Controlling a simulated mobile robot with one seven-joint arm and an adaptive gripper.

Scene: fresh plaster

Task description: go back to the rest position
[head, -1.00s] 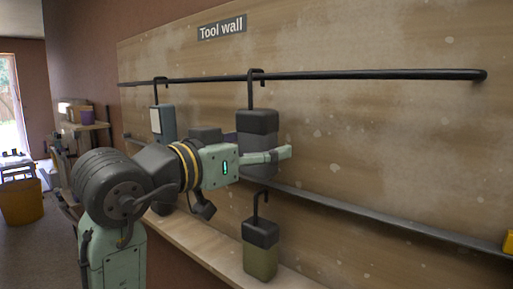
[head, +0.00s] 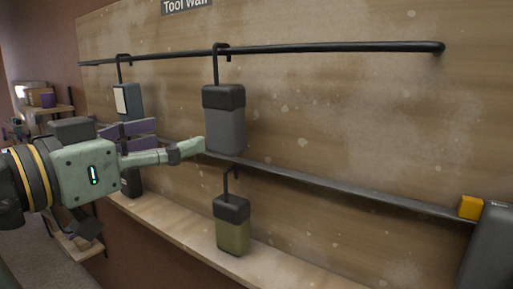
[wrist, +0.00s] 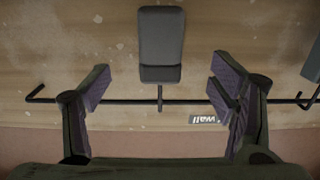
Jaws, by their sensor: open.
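My gripper (head: 178,139) is open and empty, left of the middle in the head view, in front of the tool wall. In the wrist view, which looks upside down, its two spread fingers (wrist: 160,85) show with purple pads. A dark grey block (head: 224,130) hangs by a hook from the upper rail, just right of the fingertips in the head view. A grey block (wrist: 160,35), apparently the same one, shows between the fingers in the wrist view. It appears beyond them, with nothing gripped.
A blue-grey block (head: 127,101) hangs further left on the upper rail (head: 320,48). An olive block (head: 232,235) hangs from the lower rail (head: 350,191). A yellow block (head: 471,207) and a dark case (head: 489,250) are at the right. A wooden ledge (head: 180,226) runs below.

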